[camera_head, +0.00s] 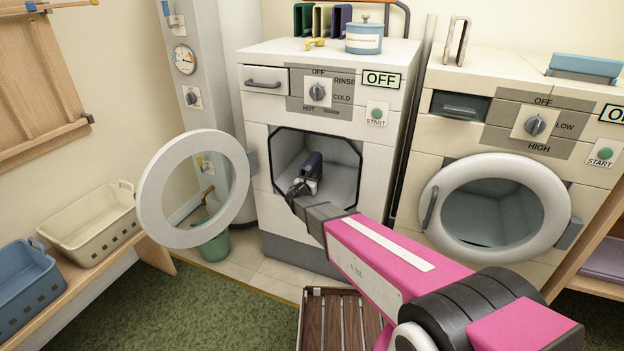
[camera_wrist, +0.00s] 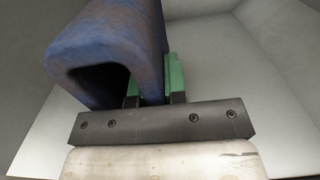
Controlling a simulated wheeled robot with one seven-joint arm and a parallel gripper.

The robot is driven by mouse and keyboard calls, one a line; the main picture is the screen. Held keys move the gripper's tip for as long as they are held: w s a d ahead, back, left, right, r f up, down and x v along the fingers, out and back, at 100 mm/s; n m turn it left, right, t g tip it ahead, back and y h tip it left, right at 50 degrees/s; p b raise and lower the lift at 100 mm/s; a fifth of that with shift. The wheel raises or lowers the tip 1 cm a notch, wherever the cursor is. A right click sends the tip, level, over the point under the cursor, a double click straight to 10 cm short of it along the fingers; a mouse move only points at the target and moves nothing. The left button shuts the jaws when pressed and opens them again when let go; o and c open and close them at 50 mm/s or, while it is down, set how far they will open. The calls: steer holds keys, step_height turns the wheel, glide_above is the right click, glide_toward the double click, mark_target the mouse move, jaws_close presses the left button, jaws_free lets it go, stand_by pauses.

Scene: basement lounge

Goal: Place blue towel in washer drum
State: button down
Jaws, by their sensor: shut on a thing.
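The washer (camera_head: 272,207) stands in the middle with its round door (camera_head: 159,237) swung wide open to the left. My arm reaches into the open drum (camera_head: 345,182). My gripper (camera_head: 303,184) is inside the drum opening, shut on the dark blue towel (camera_head: 314,165). In the wrist view the folded towel (camera_wrist: 105,45) shows as a blue roll with a hollow end, its wall pinched between the green fingertips (camera_wrist: 155,80). Pale drum walls (camera_wrist: 240,60) surround it. I cannot tell whether the towel touches the drum.
A dryer (camera_head: 415,185) with its round door shut (camera_head: 431,205) stands at the right. A cream basket (camera_head: 92,225) and a blue basket (camera_head: 25,283) sit on a bench at the left. A slatted wooden crate (camera_head: 340,325) lies on the floor in front.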

steer(key=shift+f, duration=0.2)
steer(key=c, duration=1.2)
jaws_free()
steer(key=shift+o, duration=0.2)
steer(key=shift+r, duration=0.1)
steer(key=shift+s+r, duration=0.15)
steer(key=v, duration=1.1)
steer(key=shift+s+a, duration=0.15)
steer(key=shift+s, duration=0.2)
